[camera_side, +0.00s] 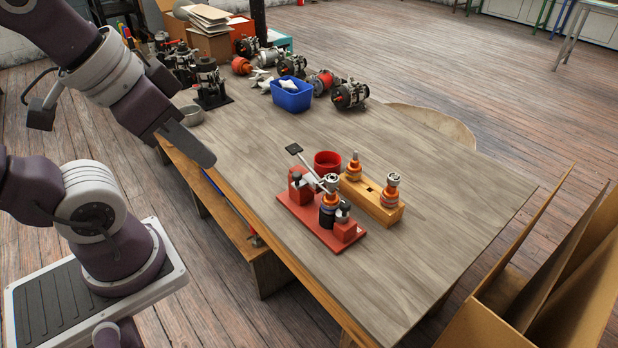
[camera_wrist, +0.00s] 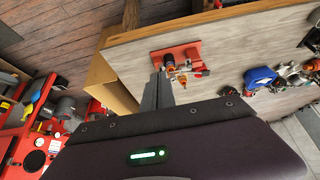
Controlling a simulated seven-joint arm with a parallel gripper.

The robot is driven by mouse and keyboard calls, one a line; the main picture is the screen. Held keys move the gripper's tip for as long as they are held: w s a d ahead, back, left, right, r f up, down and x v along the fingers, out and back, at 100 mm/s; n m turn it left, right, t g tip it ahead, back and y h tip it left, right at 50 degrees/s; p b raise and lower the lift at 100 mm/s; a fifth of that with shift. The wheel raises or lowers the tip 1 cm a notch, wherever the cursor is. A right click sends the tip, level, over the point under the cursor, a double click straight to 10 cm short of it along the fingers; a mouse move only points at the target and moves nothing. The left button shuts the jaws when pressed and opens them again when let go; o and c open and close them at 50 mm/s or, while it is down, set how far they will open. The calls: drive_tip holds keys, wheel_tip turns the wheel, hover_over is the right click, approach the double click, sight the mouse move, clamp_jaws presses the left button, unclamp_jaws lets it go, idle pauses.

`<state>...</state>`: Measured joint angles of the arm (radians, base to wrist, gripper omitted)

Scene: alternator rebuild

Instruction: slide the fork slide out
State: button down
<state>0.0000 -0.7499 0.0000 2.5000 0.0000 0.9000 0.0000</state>
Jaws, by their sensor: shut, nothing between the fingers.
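A red fixture (camera_side: 306,220) stands near the front of the wooden table in the side view. It carries red blocks at both ends and a dark cylinder with a copper-coloured ring (camera_side: 329,199) between them. A pale bar (camera_side: 309,166) with a black square end rises from it toward the upper left. I cannot tell for certain which piece is the fork slide. The red fixture also shows in the wrist view (camera_wrist: 158,54), beyond my fingers. My gripper (camera_wrist: 165,78) is shut and empty, above the table's left edge and well apart from the fixture.
A wooden block (camera_side: 372,199) holding copper-ringed parts and a red cup (camera_side: 327,161) stand close behind the fixture. The table's right side is clear. Cardboard (camera_side: 540,265) stands at right.

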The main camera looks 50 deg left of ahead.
idle(0.3)
drive_tip(key=c, duration=1.9)
unclamp_jaws()
drive_tip(key=shift+c, duration=0.2)
drive_tip(key=o, duration=0.7)
drive_tip(key=shift+g, duration=0.6)
drive_tip(key=w, duration=0.2)
drive_tip(key=w+a, duration=0.1)
drive_tip(key=w, duration=0.2)
drive_tip(key=shift+w+r, duration=0.15)
drive_tip(key=shift+r, duration=0.05)
drive_tip(key=m+g, duration=0.2)
drive_tip(key=g, duration=0.2)
hover_over(297, 173)
wheel_tip(297, 173, down, 14)
drive_tip(key=shift+f, duration=0.1)
drive_tip(key=shift+m, duration=0.3)
wheel_tip(297, 173, down, 7)
drive_tip(key=shift+r, duration=0.1)
drive_tip(key=shift+f, duration=0.25)
clamp_jaws()
